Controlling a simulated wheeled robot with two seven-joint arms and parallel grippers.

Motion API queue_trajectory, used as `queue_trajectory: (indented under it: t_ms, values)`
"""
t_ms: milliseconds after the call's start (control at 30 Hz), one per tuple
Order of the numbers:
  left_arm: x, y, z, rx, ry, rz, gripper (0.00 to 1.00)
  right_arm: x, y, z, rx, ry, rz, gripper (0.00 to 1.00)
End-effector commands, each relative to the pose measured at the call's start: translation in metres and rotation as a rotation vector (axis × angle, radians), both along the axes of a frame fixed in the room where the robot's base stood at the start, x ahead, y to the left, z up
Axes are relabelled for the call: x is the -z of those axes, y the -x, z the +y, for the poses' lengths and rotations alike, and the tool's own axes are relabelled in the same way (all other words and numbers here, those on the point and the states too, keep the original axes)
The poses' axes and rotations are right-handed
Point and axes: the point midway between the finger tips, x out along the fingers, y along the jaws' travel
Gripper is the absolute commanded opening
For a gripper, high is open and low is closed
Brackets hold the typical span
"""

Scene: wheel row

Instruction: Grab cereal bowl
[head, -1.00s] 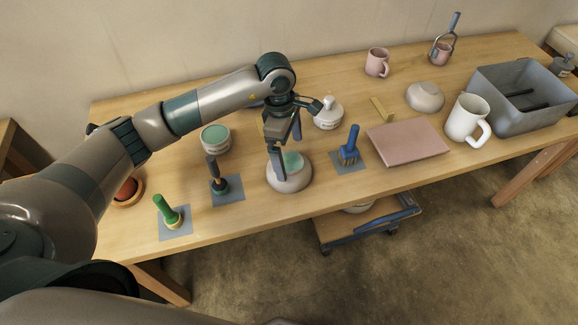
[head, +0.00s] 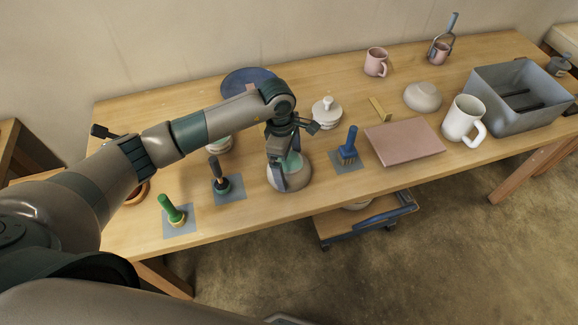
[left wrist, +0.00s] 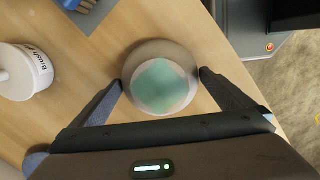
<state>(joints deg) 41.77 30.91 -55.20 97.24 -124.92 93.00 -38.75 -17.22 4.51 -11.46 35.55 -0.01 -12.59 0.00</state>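A pale grey round bowl (head: 294,181) with a green patch inside it stands on the table, below my left gripper (head: 285,168). In the left wrist view the bowl (left wrist: 160,48) lies between the two spread fingertips, one on each side, with small gaps seeming to show. My left gripper is open, and the near finger hides part of the bowl in the head view. Another pale bowl (head: 422,96) sits farther right, apart from the gripper. My right gripper is out of view.
A blue brush (head: 348,147) stands close right of the bowl, and a dark-handled brush (head: 219,178) stands to its left. A lidded white jar (head: 326,114) is behind it. A pink board (head: 404,142), white mug (head: 463,119) and grey bin (head: 490,102) fill the right side.

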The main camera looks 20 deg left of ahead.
Motion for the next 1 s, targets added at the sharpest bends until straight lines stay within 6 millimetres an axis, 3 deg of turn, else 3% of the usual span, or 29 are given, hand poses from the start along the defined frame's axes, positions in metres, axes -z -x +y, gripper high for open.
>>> queue_trajectory:
  t_ms: [33, 167, 467, 567, 600, 867, 1000]
  values:
    - [0.0, 0.0, 0.0, 0.0, 0.0, 0.0, 0.9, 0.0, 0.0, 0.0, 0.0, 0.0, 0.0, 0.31]
    - [0.0, 0.0, 0.0, 0.0, 0.0, 0.0, 0.59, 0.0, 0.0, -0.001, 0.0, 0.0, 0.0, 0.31]
    - [-0.001, -0.001, 0.0, 0.0, 0.0, -0.001, 0.59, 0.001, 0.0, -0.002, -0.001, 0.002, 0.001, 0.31]
    - [-0.004, -0.001, 0.0, 0.001, 0.001, -0.003, 0.48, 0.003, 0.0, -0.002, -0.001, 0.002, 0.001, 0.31]
    - [-0.006, -0.001, 0.0, 0.001, 0.001, -0.003, 0.41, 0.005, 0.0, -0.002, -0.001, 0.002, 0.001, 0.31]
    - [-0.037, -0.002, 0.0, 0.001, 0.0, -0.007, 0.41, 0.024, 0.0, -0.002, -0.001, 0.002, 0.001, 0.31]
    - [-0.053, 0.004, -0.026, 0.006, 0.003, -0.006, 0.41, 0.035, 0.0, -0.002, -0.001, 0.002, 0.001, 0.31]
